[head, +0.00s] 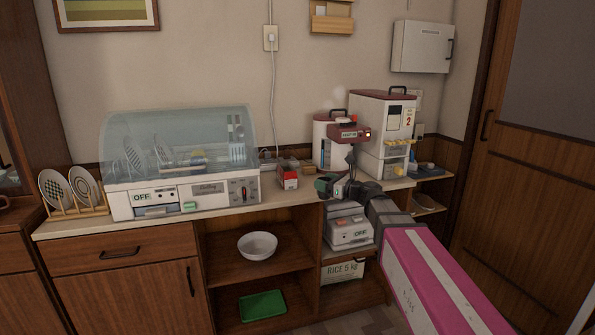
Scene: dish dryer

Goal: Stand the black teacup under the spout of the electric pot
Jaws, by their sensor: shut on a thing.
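The electric pot (324,150) is a white body with a dark red lid. Its red spout head (349,134) juts to the right and bears a small display. My gripper (347,178) is in front of the pot at the counter's front edge, below the spout head. It is shut on a small dark thing that I take for the black teacup; its outline blends with the dark fingers, so its tilt is unclear. A dark shape rises from the gripper to just under the spout head. I cannot tell whether the cup touches the counter.
A tall white dispenser (381,126) with a red top stands right of the pot. A small red-and-white box (288,178) lies to the left. The dish dryer (183,190) fills the counter's left. A white bowl (257,245) sits on the shelf below.

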